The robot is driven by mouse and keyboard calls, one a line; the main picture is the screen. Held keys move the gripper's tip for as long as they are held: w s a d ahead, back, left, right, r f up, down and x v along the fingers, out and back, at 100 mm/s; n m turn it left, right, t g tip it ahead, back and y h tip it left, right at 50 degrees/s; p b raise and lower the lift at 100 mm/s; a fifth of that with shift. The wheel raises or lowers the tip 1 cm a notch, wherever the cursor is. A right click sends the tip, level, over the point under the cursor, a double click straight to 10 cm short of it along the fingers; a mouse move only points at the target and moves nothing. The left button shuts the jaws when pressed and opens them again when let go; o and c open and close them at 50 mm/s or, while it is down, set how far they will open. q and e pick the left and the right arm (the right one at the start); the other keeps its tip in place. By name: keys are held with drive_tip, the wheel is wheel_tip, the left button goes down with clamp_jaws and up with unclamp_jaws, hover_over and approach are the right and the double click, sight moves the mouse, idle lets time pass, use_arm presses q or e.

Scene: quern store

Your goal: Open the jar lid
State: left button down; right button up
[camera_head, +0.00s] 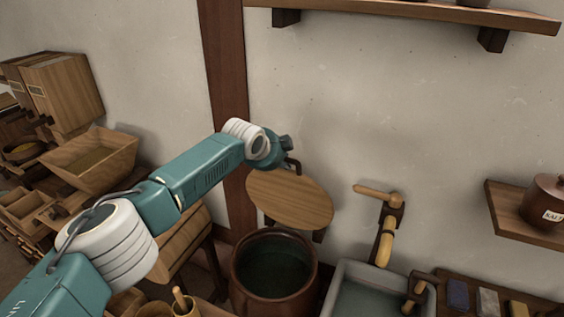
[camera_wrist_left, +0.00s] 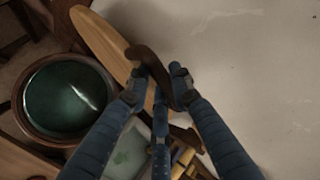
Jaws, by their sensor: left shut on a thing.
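The jar (camera_head: 274,290) is a big brown pot below the wall post, with its mouth uncovered and dark greenish inside. It also shows at the left of the left wrist view (camera_wrist_left: 24,112). The round wooden lid (camera_head: 290,200) is above the jar, tilted up and off its mouth. In the left wrist view the lid (camera_wrist_left: 97,38) is seen nearly edge-on, with a dark curved handle (camera_wrist_left: 150,62). My left gripper (camera_wrist_left: 158,85) is shut on this handle. In the head view my left gripper (camera_head: 285,150) is partly hidden behind its own wrist. My right gripper is not in view.
A grey basin (camera_head: 340,290) with a wooden-handled pump (camera_head: 387,235) stands right of the jar. A wall shelf with a salt jar (camera_head: 545,200) is farther right. Wooden bins (camera_head: 95,160) crowd the left. Another shelf (camera_head: 420,12) runs overhead. The wall between is bare.

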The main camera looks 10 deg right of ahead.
use_arm(q)
drive_tip(key=c, duration=1.6)
unclamp_jaws()
drive_tip(key=shift+o, duration=0.2)
drive_tip(key=shift+a, duration=0.1)
drive_tip(key=v, duration=1.2)
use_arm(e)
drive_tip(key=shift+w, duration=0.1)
